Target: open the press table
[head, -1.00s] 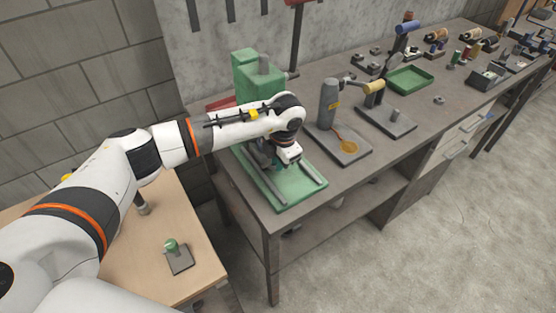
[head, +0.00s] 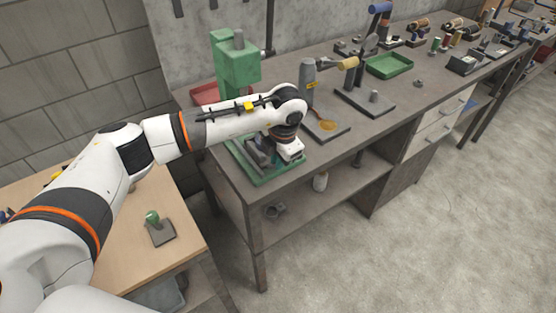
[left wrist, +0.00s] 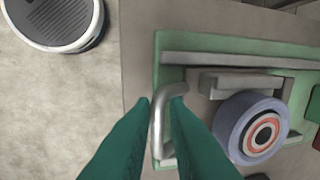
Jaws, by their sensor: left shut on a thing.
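The green press (head: 235,62) stands at the back left of the dark bench, with its low green base (head: 283,181) in front. A grey sliding table (head: 258,158) sits on this base. In the left wrist view, the table's bent metal handle (left wrist: 159,122) is between the two teal fingers of my left gripper (left wrist: 161,102), which is shut on it. A round blue-grey piece with orange rings (left wrist: 258,132) shows beside the handle. In the head view, my wrist hides the fingers and the handle. My right gripper is not in view.
A grey bottle-shaped tool (head: 307,82) on a flat base stands right of the press. A green tray (head: 389,65) is farther along the bench (head: 345,100). A red tray (head: 204,94) lies beside the press. A wooden table (head: 120,245) is at left.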

